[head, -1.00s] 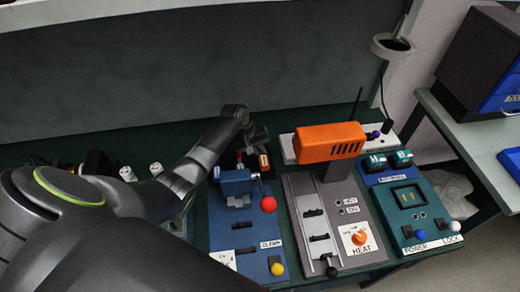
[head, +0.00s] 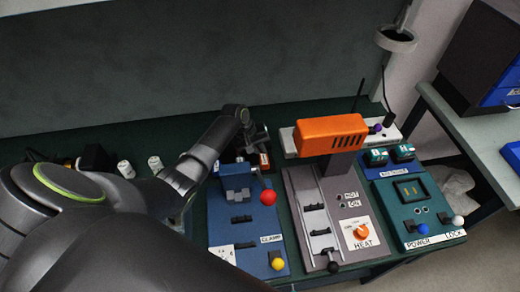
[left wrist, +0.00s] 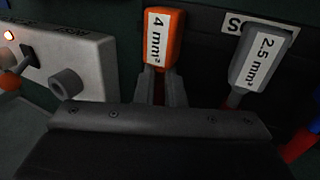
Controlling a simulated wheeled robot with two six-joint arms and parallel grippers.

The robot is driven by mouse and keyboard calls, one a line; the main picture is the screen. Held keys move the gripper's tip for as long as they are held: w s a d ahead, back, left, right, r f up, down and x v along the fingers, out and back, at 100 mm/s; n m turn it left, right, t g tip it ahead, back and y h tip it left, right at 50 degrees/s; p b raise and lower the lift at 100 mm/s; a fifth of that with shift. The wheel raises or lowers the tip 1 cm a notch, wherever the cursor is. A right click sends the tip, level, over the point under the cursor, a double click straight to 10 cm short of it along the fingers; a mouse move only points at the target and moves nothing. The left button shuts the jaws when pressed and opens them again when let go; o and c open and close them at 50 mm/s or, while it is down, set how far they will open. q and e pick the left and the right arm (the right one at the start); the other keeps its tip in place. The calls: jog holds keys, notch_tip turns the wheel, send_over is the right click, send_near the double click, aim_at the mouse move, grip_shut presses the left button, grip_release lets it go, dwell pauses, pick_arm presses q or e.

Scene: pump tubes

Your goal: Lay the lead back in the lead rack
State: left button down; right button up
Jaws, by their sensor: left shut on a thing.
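My left gripper (head: 250,138) is at the back of the bench, behind the blue clamp station. In the left wrist view its fingers (left wrist: 160,88) are closed on the narrow stem of an orange piece (left wrist: 161,40) labelled 4 mm². A grey piece (left wrist: 262,58) labelled 2.5 mm² stands to its right, apart from the fingers. I cannot tell for certain which thing is the lead or which is the lead rack; most of the held piece is hidden behind the gripper. My right gripper is not in view.
The blue clamp station (head: 238,233), the grey heat station with its orange heater (head: 331,136) and the teal power station (head: 420,220) stand to the right. A white strip (head: 288,141) lies behind the heater. A grey switch box (left wrist: 75,67) is left of the fingers.

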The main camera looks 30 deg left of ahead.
pick_arm(q)
jog(key=c, duration=1.4)
grip_release()
jog(key=shift+c, duration=0.2)
jog(key=shift+r, duration=0.1)
jog(key=b+v, duration=0.1)
jog(key=v, duration=1.6)
jog(key=shift+r, duration=0.15)
